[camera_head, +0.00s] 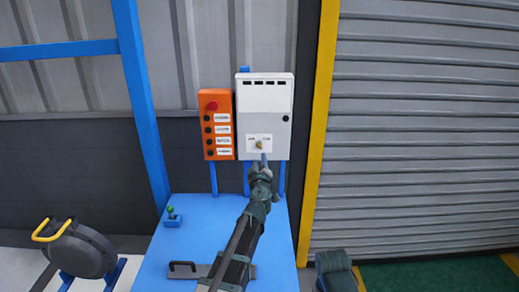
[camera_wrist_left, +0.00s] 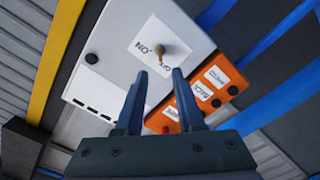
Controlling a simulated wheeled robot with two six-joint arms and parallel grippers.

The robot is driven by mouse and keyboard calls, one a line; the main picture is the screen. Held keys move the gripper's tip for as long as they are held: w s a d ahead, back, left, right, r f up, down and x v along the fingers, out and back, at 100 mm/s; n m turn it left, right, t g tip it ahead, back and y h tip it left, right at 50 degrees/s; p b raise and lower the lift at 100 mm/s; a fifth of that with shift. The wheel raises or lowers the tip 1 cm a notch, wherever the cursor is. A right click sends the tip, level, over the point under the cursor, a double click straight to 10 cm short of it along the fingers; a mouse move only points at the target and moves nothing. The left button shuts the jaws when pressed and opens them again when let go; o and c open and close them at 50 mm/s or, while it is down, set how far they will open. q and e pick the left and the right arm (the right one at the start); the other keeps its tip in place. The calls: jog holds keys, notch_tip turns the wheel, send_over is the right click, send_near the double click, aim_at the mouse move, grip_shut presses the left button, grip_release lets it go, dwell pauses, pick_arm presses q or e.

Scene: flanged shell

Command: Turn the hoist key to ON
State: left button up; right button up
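The hoist key (camera_head: 259,145) is a small brass key in a white label plate on the front of a white control box (camera_head: 265,97). The wrist view shows the key (camera_wrist_left: 177,51) turned around in the picture, with lettering beside it on the label (camera_wrist_left: 150,45). My left gripper (camera_head: 264,160) is just below the key in the head view. My right gripper does not show.
An orange button panel (camera_head: 217,125) with a red knob adjoins the box on the left. A blue table (camera_head: 185,245) below bears a small green-topped switch (camera_head: 171,212) and a black handle (camera_head: 182,265). A yellow post (camera_head: 319,130) and a roller shutter (camera_head: 420,120) stand right.

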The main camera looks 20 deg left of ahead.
aim_at(259, 147)
pick_arm(q)
jog(key=x, duration=1)
jog(key=shift+w, duration=0.2)
grip_shut()
